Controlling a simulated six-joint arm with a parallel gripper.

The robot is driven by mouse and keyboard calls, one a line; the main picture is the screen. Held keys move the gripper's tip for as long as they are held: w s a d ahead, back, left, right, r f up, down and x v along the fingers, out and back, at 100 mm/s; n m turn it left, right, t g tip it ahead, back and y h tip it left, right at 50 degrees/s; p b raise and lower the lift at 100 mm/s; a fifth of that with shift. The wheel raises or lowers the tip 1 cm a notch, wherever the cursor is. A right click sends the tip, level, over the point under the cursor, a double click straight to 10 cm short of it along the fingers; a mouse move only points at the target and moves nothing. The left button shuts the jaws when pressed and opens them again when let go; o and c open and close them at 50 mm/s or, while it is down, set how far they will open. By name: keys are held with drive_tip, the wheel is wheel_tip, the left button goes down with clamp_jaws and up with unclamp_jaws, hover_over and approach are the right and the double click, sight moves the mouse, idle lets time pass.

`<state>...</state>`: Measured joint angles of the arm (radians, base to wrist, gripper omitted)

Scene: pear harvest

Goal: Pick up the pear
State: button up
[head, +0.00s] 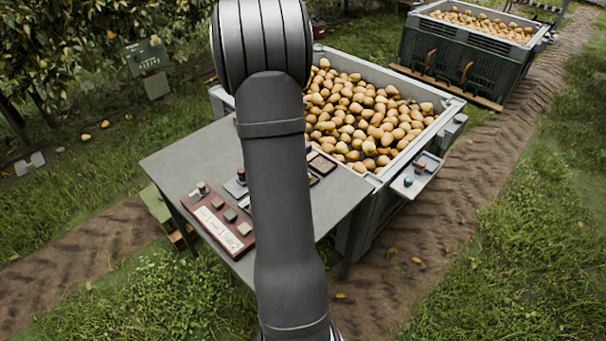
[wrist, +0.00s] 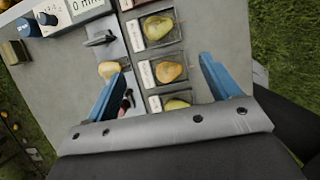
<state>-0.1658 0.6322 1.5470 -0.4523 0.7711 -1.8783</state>
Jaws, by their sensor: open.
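In the wrist view my gripper (wrist: 162,68) is open, its two blue fingers spread wide above the table. Between the fingers lies an orange-yellow pear (wrist: 170,71) in a dark square compartment with a white label beside it. A second pear (wrist: 158,27) lies in the compartment above it in the picture. A greener pear (wrist: 177,104) lies in the one below, close to the gripper body. A pale yellow pear or pear piece (wrist: 109,69) lies beside the left fingertip. Nothing is held. In the head view my arm hides the gripper and most of these pears.
The grey table (head: 180,160) carries a reddish sample board (head: 218,222) at its left front. A large crate (head: 440,122) full of pears stands behind it. Another full crate (head: 430,60) stands farther back.

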drive_tip(key=shift+x, duration=8.6)
drive_tip(key=shift+w+d+r, duration=0.1)
drive_tip(key=shift+w, duration=0.05)
drive_tip(key=shift+c, duration=0.4)
drive_tip(key=c, duration=1)
